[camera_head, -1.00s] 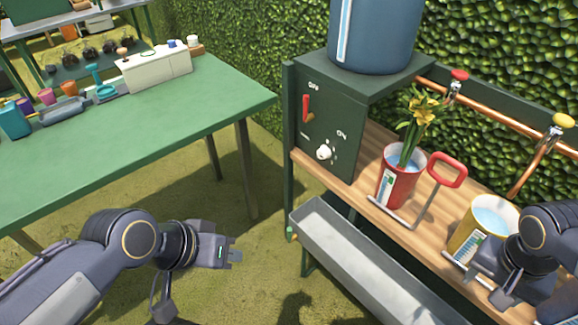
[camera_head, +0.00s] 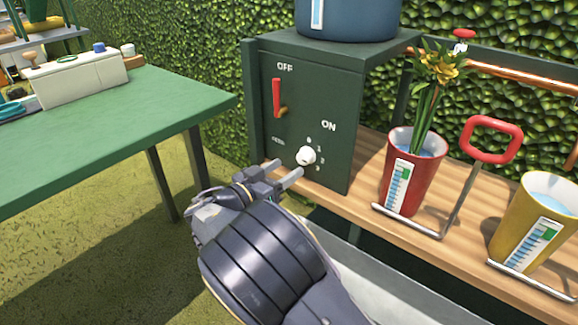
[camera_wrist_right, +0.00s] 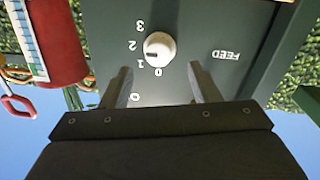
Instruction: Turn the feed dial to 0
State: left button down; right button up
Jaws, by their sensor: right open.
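The feed dial (camera_head: 307,155) is a small white round knob low on the front of the dark green control box (camera_head: 335,110). In the right wrist view, which is upside down, the dial (camera_wrist_right: 160,47) has numbers 0 to 3 beside it and the word FEED. A short dark mark on it appears to point toward the 1. My right gripper (camera_head: 287,168) is open and empty, just in front of and slightly below the dial. In the wrist view its two fingers (camera_wrist_right: 159,68) are apart, with the dial just beyond their tips. My left gripper is out of view.
A red lever (camera_head: 277,98) sits above the dial, between OFF and ON. A red pot (camera_head: 422,180) with yellow flowers and a yellow pot (camera_head: 530,235) stand on the wooden shelf to the right. A green table (camera_head: 110,140) is at the left, and a blue tank (camera_head: 350,18) stands on the box.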

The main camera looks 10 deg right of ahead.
aim_at(301, 160)
jog(key=b+x, duration=0.1)
jog(key=x, duration=0.4)
jog(key=shift+w+d, duration=0.1)
jog(key=shift+d, duration=0.1)
jog(key=c, duration=1)
